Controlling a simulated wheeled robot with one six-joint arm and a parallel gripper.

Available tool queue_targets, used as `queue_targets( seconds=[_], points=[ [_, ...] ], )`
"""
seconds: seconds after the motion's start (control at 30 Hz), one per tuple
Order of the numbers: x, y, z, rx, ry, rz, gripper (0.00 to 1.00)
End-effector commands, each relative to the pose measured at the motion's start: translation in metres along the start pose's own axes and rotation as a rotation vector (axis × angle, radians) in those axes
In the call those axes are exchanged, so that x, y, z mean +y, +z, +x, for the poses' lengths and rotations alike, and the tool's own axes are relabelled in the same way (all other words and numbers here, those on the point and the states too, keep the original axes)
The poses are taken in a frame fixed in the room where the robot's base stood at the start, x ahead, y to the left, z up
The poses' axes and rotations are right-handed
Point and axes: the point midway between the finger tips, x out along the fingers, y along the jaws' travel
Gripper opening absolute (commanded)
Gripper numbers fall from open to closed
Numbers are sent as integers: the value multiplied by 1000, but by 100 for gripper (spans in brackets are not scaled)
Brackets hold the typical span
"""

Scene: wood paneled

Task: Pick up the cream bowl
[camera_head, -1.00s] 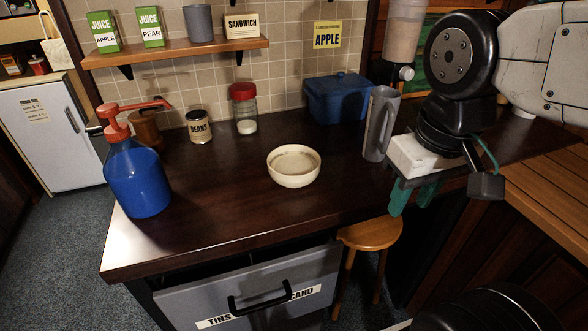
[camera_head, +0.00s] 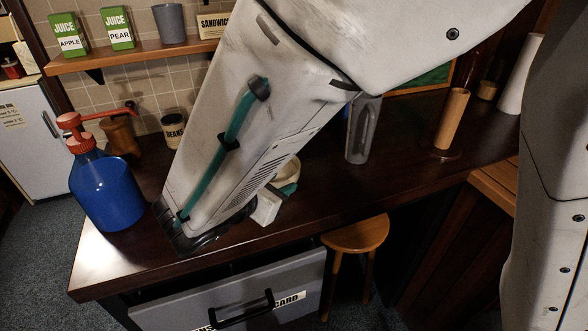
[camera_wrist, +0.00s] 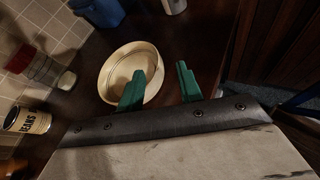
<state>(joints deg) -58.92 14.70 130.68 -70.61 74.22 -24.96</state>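The cream bowl (camera_wrist: 118,62) sits upright on the dark counter in the wrist view. In the head view only part of the cream bowl (camera_head: 288,170) shows behind my arm. My gripper (camera_wrist: 160,84) is open, with its two green fingers apart. In the wrist view the left finger overlaps the bowl's near right part, and the right finger is outside the bowl to the right. Contact with the rim cannot be told. In the head view my gripper (camera_head: 285,190) is partly hidden by my arm.
A blue jug with a red pump (camera_head: 108,185) stands at the counter's left. A beans tin (camera_wrist: 27,120) and a red-lidded jar (camera_wrist: 48,70) stand left of the bowl. A grey pitcher (camera_head: 361,130) stands to its right. A stool (camera_head: 356,236) is below the counter's front.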

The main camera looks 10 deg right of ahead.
Motion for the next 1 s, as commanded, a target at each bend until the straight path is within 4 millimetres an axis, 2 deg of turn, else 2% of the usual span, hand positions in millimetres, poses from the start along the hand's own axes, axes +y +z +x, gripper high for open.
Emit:
queue_targets(
  seconds=[0.03,0.17,0.7,1.0],
  points=[
    [6,-8,-4,-9,29,-34,36],
    [13,-14,-2,-21,58,-68,36],
    [12,-9,68,-21,51,-64,36],
    [13,-10,72,-19,56,-65,36]
  ],
)
